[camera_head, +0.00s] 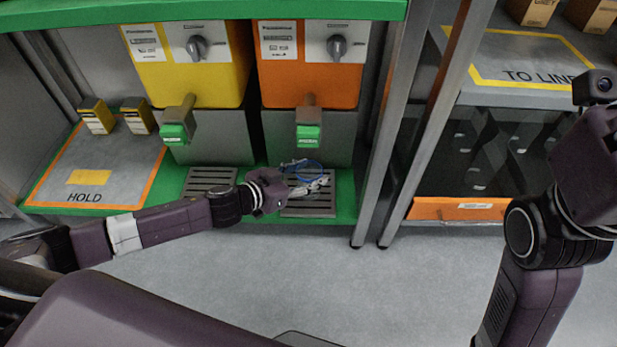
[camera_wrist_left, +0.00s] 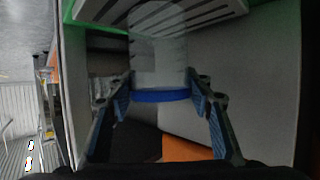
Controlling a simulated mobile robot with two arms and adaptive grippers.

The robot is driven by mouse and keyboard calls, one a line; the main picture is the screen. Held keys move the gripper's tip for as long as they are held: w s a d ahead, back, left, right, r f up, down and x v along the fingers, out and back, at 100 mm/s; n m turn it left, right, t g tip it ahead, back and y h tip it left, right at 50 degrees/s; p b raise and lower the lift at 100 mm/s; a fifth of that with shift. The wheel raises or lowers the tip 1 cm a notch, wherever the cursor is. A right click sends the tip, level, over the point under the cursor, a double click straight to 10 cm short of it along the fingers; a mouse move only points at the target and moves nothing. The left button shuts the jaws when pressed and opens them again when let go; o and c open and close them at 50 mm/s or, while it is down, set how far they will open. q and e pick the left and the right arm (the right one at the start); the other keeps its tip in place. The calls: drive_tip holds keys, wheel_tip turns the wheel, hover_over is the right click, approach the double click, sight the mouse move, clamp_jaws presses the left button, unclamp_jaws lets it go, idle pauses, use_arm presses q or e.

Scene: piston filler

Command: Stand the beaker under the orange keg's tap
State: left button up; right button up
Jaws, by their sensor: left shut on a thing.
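The orange keg (camera_head: 310,85) stands right of the yellow one, with its green-handled tap (camera_head: 308,136) at the front. Below it is a slotted drip tray (camera_head: 310,208). My left gripper (camera_head: 309,180) is over this tray, under the tap, shut on the clear beaker. The beaker's blue rim (camera_head: 308,166) shows between the fingers. In the left wrist view the beaker (camera_wrist_left: 158,60) is between both fingertips (camera_wrist_left: 160,88), which meet its blue band, and the slotted tray shows through and behind it. I cannot tell whether its base touches the tray. My right gripper is out of view.
The yellow keg (camera_head: 200,80) has its own tap (camera_head: 175,133) and drip tray (camera_head: 209,180). A HOLD mat (camera_head: 110,165) with two small yellow-black boxes lies left. Grey posts (camera_head: 385,150) stand right of the orange keg. A TO LINE shelf (camera_head: 520,60) is farther right.

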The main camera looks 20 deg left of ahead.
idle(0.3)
use_arm(q)
drive_tip(key=shift+f, duration=0.2)
drive_tip(key=o, duration=1.2)
drive_tip(key=shift+c, duration=0.2)
